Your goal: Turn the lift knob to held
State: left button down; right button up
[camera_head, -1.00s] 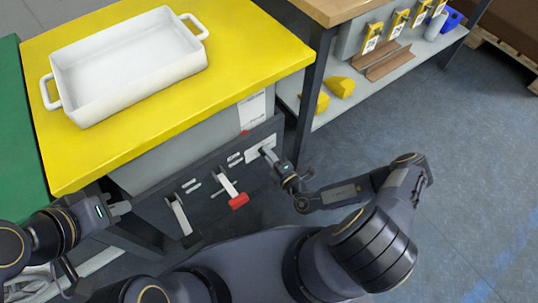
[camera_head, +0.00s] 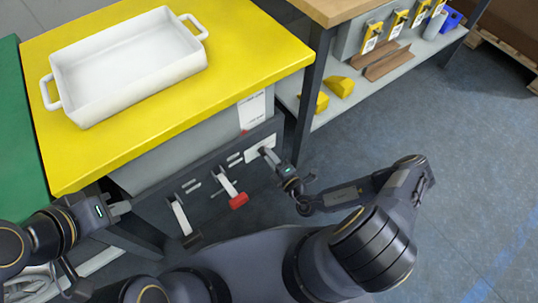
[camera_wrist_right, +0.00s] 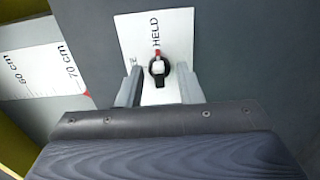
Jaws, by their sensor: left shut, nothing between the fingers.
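The lift knob (camera_wrist_right: 159,70) is a small black knob with a white pointer, seen in the right wrist view on a white plate (camera_wrist_right: 127,30). A red mark shows at its top, and the pointer points up toward the word HELD. A second word on the plate is mostly hidden by a finger. My right gripper (camera_wrist_right: 160,82) is open, its fingers on either side of the knob with a gap showing. In the head view my right gripper (camera_head: 268,154) is at the panel and hides the knob. My left gripper (camera_head: 122,207) is shut and empty, left of the panel.
Two levers stick out of the panel, one grey (camera_head: 180,215) and one red-ended (camera_head: 238,201). A white dish (camera_head: 130,65) stands on the yellow top (camera_head: 235,60) above. A wooden bench (camera_head: 330,8) with a lower shelf stands to the right. Floor is clear at right.

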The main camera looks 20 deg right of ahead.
jog(key=p+v, duration=0.1)
jog(key=v, duration=0.5)
jog(key=shift+s+d, duration=0.15)
jog(key=shift+s, duration=0.25)
jog(key=shift+r, duration=0.1)
notch_tip(320, 180, up, 22)
jog(key=s+n+g+y, duration=0.2)
jog(key=n+g+y, duration=0.9)
jog(key=n, duration=1.6)
jog(key=s+d+r+n+h+p, duration=0.1)
jog(key=s+d+r+n+h, duration=0.1)
jog(key=s+r+n+h, duration=0.7)
jog(key=s+d+r+n+h+p, duration=0.15)
jog(key=s+r+n+h, duration=0.25)
jog(key=r+n, duration=0.65)
notch_tip(320, 180, up, 25)
jog(key=n+p, duration=0.2)
jog(key=p, duration=2.4)
jog(key=shift+d+f+p, duration=0.2)
jog(key=shift+d+p, duration=0.2)
